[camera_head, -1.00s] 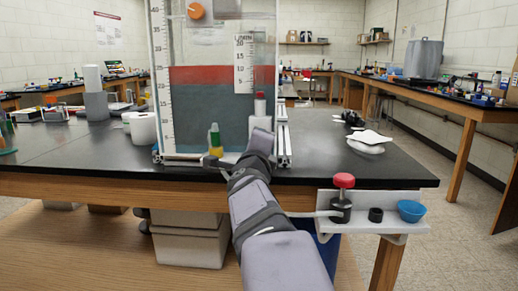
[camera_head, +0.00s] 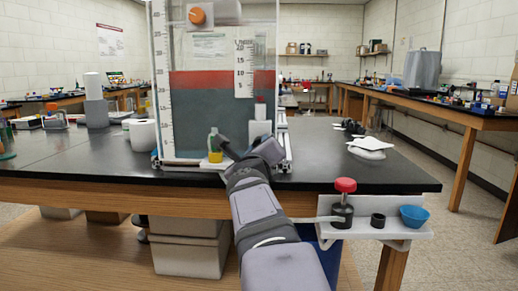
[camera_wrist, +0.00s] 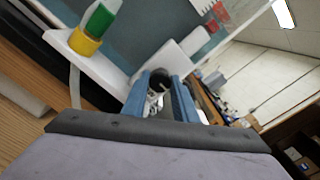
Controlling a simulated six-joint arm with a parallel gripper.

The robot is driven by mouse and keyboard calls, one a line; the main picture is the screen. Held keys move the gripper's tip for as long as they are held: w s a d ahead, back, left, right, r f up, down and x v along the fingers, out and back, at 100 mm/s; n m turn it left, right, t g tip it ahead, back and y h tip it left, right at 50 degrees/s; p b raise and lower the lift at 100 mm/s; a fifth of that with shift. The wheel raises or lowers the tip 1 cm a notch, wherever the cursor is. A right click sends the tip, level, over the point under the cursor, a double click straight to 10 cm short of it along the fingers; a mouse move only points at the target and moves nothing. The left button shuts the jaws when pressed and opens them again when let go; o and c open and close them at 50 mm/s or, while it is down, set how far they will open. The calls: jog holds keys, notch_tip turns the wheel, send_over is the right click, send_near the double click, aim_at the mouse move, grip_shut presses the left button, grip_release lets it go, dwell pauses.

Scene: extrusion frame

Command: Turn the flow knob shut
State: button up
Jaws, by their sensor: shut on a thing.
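My gripper (camera_wrist: 161,88) shows in the wrist view with its two blue fingers closed around a dark round knob (camera_wrist: 160,79), which I take to be the flow knob. Silvery parts show between the fingers. The fingers hide much of the knob, and its angle cannot be read. A white block (camera_wrist: 178,62) stands just behind it. In the head view my wrist (camera_head: 265,152) is low at the front right of the clear tank (camera_head: 210,120), and the knob cannot be made out there.
A metal post (camera_head: 285,150) is close right.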

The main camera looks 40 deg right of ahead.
dwell(0.3)
jog(key=o, duration=1.1)
jog(key=shift+c, duration=0.2)
jog(key=shift+r, duration=0.15)
notch_tip(320, 180, up, 10)
jog(key=p, duration=0.8)
jog(key=shift+p, duration=0.4)
